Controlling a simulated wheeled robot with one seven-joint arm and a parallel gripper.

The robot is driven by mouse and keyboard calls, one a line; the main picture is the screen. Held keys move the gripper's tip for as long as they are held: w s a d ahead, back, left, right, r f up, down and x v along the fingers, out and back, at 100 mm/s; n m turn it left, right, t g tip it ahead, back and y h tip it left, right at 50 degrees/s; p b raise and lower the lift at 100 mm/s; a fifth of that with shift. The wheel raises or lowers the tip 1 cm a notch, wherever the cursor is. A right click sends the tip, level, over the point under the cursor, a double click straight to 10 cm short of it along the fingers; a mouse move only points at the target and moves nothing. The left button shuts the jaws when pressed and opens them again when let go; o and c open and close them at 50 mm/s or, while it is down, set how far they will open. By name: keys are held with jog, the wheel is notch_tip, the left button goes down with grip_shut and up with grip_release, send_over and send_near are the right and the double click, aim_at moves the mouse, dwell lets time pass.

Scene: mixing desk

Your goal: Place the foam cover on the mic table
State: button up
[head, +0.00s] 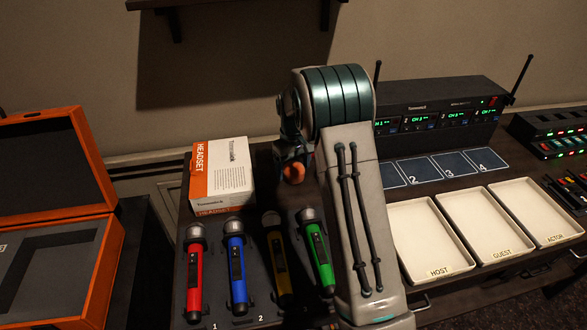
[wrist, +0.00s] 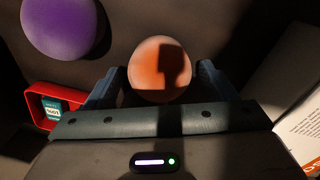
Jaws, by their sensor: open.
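An orange foam cover (wrist: 160,52), a round ball, sits between the two blue fingers of my gripper (wrist: 162,70) in the wrist view. The fingers are open, one on each side; I cannot tell whether they touch it. In the head view the orange cover (head: 293,173) shows just below my gripper (head: 292,158), over the dark table (head: 262,192) behind the microphones. A purple foam cover (wrist: 62,24) is at upper left in the wrist view; my arm hides it in the head view.
Red, blue, yellow and green microphones (head: 237,270) lie in front, in numbered holders. A headset box (head: 220,178) stands close on the left. A small red case (wrist: 48,104) shows in the wrist view. White trays (head: 430,238) and a receiver (head: 440,110) are at right.

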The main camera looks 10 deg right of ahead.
aim_at(293, 165)
notch_tip(293, 165, up, 11)
jog(key=shift+a+f, duration=0.1)
jog(key=shift+f, duration=0.1)
jog(key=s+r+m+t, duration=0.1)
jog(key=s+r, duration=0.3)
jog(key=s, duration=0.4)
jog(key=s+r+m, duration=0.1)
jog(key=s+r, duration=0.2)
jog(key=s, duration=0.5)
jog(key=s+f+m+t, duration=0.1)
jog(key=s+f+m, duration=0.1)
jog(key=s, duration=1.5)
jog(key=shift+s+f+m+t, duration=0.3)
jog(key=shift+s+f+m, duration=0.05)
jog(key=shift+f+m, duration=0.1)
